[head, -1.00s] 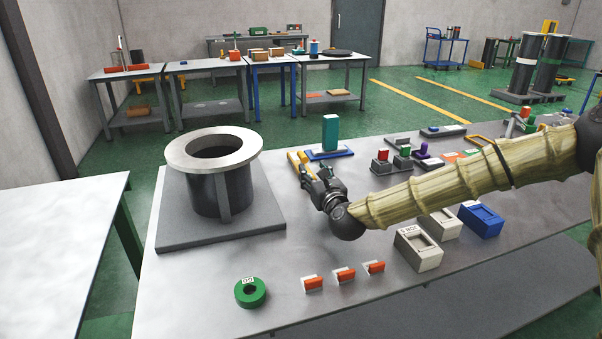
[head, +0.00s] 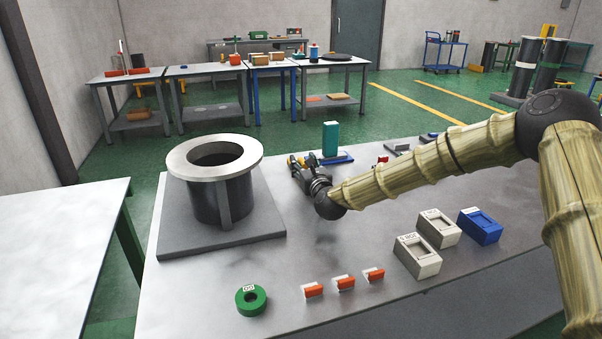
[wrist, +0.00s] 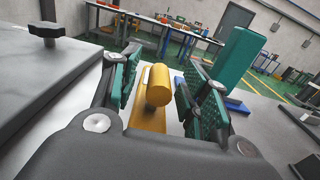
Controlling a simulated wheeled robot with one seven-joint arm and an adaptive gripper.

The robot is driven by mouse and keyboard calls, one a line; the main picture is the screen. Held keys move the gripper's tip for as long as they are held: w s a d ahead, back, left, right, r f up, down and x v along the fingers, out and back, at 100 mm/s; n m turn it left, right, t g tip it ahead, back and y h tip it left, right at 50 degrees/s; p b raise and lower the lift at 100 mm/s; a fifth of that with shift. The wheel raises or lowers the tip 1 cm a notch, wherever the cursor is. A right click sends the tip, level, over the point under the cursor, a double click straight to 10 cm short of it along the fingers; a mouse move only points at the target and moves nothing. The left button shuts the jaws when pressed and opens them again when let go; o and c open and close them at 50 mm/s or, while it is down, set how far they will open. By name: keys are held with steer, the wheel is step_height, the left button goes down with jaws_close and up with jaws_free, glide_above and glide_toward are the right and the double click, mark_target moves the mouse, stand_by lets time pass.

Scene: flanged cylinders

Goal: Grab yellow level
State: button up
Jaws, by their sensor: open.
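The yellow level (wrist: 157,90) lies on the grey table, seen in the wrist view between the two green-padded fingers of my gripper (wrist: 160,100). A finger stands on each side of it, with a visible gap on the right side. In the head view my gripper (head: 303,163) is low over the table, right of the flanged cylinder, and hides most of the level; only a bit of yellow shows by the fingers. My gripper is open.
The flanged cylinder (head: 219,185) stands on a grey plate (head: 250,235) to the left. A teal block (head: 330,138) on a blue base stands just beyond my gripper to the right. A green ring (head: 251,299), several orange-and-white pieces and boxes (head: 416,257) lie nearer.

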steer(key=shift+w, duration=0.25)
jaws_close()
steer(key=shift+r, duration=0.6)
step_height(320, 180, up, 2)
steer(key=shift+r, duration=0.15)
steer(key=d+r+b+v, duration=0.1)
steer(key=v, duration=1.5)
steer(key=shift+w+d+r+b, duration=0.25)
steer(key=shift+r+b, duration=0.1)
steer(key=shift+b, duration=0.05)
